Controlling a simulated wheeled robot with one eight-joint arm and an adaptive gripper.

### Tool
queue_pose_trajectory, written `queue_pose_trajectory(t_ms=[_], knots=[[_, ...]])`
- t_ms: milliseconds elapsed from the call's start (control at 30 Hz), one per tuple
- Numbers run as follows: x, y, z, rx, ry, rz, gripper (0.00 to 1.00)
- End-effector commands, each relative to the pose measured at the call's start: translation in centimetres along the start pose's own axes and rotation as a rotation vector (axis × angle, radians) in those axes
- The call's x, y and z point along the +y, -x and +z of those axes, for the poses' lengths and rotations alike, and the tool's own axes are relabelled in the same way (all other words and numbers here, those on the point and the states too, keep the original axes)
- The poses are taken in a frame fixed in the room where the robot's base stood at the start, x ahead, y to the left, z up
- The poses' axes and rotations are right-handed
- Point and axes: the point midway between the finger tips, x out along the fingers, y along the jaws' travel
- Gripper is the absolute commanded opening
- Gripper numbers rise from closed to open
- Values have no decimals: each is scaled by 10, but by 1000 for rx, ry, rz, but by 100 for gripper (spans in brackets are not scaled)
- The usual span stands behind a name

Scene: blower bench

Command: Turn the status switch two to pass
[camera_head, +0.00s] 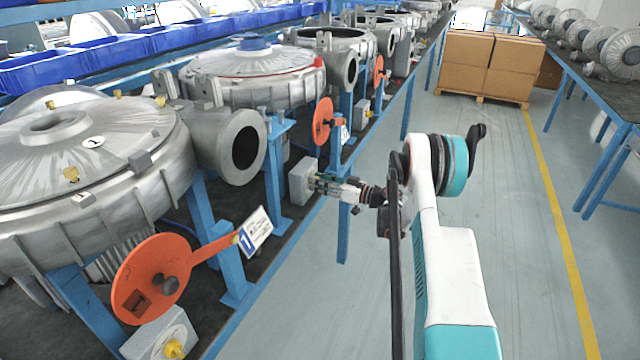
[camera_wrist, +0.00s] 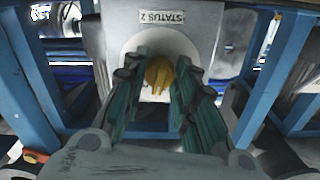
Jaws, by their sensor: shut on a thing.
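The status switch two is a grey box (camera_wrist: 205,22) with an upside-down "STATUS 2" label and a yellow knob (camera_wrist: 160,78) on its face, seen in the wrist view. My gripper (camera_wrist: 160,70) has one green finger pad on each side of the knob and is shut on it. The knob's ridge looks roughly upright in the wrist view; the fingers hide its sides. In the head view the box (camera_head: 301,182) sits at the bench edge with my gripper (camera_head: 318,184) against its front. The knob is hidden there.
Another grey switch box (camera_head: 158,335) with a yellow knob is in the near foreground. Blue bench legs (camera_head: 343,225) stand close beside the gripper. Orange discs (camera_head: 150,278) and large metal blowers (camera_head: 90,160) line the bench. The aisle floor (camera_head: 530,260) on the right is clear.

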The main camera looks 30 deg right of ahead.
Motion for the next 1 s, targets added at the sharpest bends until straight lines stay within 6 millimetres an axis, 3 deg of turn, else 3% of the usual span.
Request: queue_pose_trajectory(t_ms=[500, 1000], knots=[[-1, 0, 0, -1, -419, 0, 2], [-1, 0, 0, -1, -594, 0, 2]])
